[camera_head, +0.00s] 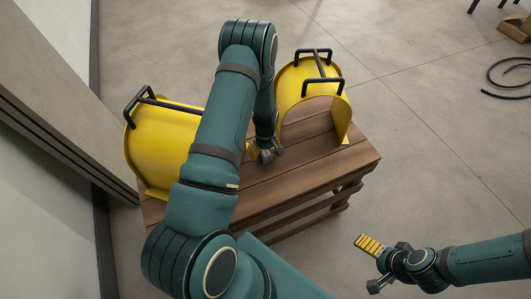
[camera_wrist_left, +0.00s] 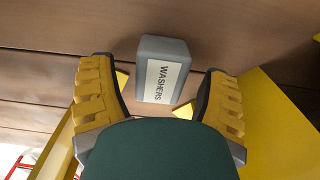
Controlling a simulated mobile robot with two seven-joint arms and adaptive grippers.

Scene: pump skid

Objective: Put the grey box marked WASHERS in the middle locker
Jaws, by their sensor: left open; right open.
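The grey box marked WASHERS (camera_wrist_left: 163,68) lies on the brown wooden slats in the left wrist view, its white label facing the camera. My left gripper (camera_wrist_left: 158,80) is open, with one yellow-padded finger on each side of the box and a visible gap to each. In the head view my left gripper (camera_head: 262,151) is low over the bench between two yellow guards, mostly hidden by my arm. My right gripper (camera_head: 369,250) is open and empty over the floor at the lower right. I cannot make out a middle locker in either view.
The slatted wooden bench (camera_head: 340,163) carries a yellow guard with black handles on the left (camera_head: 150,140) and another on the right (camera_head: 300,78). A pale wall or panel (camera_head: 40,170) stands at the left. A black hose (camera_head: 510,75) lies on the otherwise mostly clear floor at the right.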

